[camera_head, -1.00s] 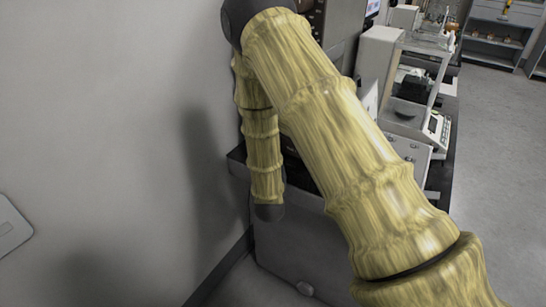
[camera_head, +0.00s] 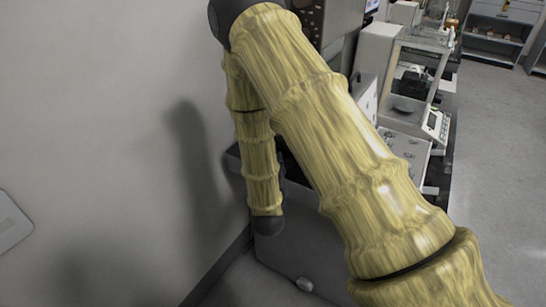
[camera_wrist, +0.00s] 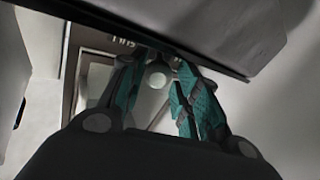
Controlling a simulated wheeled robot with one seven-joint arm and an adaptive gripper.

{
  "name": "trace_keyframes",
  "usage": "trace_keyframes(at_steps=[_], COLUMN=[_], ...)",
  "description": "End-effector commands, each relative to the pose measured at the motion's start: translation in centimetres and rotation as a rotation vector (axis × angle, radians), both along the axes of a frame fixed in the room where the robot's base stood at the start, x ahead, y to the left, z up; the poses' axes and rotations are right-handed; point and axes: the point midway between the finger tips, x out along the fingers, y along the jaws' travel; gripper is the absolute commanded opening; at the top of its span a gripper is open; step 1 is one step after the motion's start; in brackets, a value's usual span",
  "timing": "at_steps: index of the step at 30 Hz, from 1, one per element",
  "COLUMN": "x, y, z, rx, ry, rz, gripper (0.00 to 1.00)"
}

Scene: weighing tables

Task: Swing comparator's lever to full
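In the wrist view my gripper (camera_wrist: 160,68) has its two teal fingers apart, with a gap between the tips. A pale round knob (camera_wrist: 157,77) shows in that gap, close to both fingers. It looks like the end of the comparator's lever, but its shaft is hard to make out. Whether the fingers touch the knob I cannot tell. In the head view my arm covers the gripper and the lever.
In the head view a plain wall (camera_head: 100,110) stands close on the left of my arm. A glass-sided balance (camera_head: 433,122) stands on the bench to the right. Shelves (camera_head: 492,45) stand at the back, with clear floor (camera_head: 490,130) before them.

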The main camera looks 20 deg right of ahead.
Motion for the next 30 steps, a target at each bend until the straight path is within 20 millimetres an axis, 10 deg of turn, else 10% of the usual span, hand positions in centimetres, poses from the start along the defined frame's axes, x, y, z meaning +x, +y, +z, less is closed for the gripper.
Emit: trace_keyframes(at_steps=[12,30], x=[-5.6,-6.3], y=[2.9,3.2], z=[0.0,0.0], rx=[0.001,0.0], ry=[0.002,0.001], rz=[0.001,0.0], gripper=[0.32,0.32])
